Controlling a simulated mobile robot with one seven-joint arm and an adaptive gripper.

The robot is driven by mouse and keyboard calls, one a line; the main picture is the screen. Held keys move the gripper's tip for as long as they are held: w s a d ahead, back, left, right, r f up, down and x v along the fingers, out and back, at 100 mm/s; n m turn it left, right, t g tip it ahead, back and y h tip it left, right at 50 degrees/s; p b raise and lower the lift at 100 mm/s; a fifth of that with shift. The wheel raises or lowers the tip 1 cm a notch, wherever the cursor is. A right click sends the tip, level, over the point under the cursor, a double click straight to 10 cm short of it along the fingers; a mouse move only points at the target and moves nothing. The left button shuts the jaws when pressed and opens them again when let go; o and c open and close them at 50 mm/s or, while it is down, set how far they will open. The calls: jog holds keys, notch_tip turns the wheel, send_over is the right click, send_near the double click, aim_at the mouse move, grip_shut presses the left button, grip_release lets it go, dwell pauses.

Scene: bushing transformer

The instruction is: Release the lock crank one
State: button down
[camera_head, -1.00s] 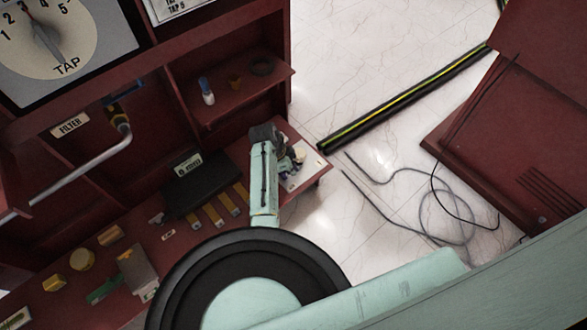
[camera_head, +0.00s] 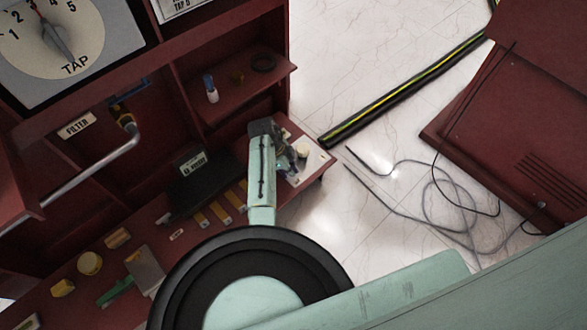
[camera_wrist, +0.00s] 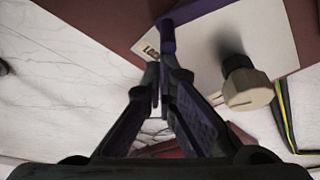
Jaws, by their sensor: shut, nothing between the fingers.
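A white plate (camera_head: 316,162) lies at the right end of the red bench; it also fills the upper middle of the wrist view (camera_wrist: 270,32). On it stands a knob with a cream cap and black collar (camera_wrist: 246,88), likely the lock crank; it shows small in the head view (camera_head: 303,151). A partly hidden label (camera_wrist: 149,50) is on the plate. My gripper (camera_wrist: 163,72) is shut and empty, left of the knob and apart from it in the picture. A short purple piece (camera_wrist: 167,36) shows at the fingertips; I cannot tell what it is. In the head view my arm partly covers the plate.
A black box (camera_head: 205,182) and several yellow strips stand left of my arm. A bent grey pipe (camera_head: 95,167) is at the left. A shelf (camera_head: 240,92) holds a small bottle. A black-and-yellow cable (camera_head: 405,90) and thin wires lie on the open floor at right.

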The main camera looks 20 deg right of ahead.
jog(key=shift+s+a+r+m, duration=0.1)
jog(key=shift+a+m, duration=0.3)
jog(key=shift+a, duration=0.1)
jog(key=shift+s+a, duration=0.1)
jog(key=shift+a, duration=0.2)
jog(key=shift+a+p, duration=0.65)
jog(key=shift+a, duration=0.9)
jog(key=shift+d, duration=0.15)
jog(key=shift+w+d+b, duration=0.4)
jog(key=shift+w+d, duration=0.15)
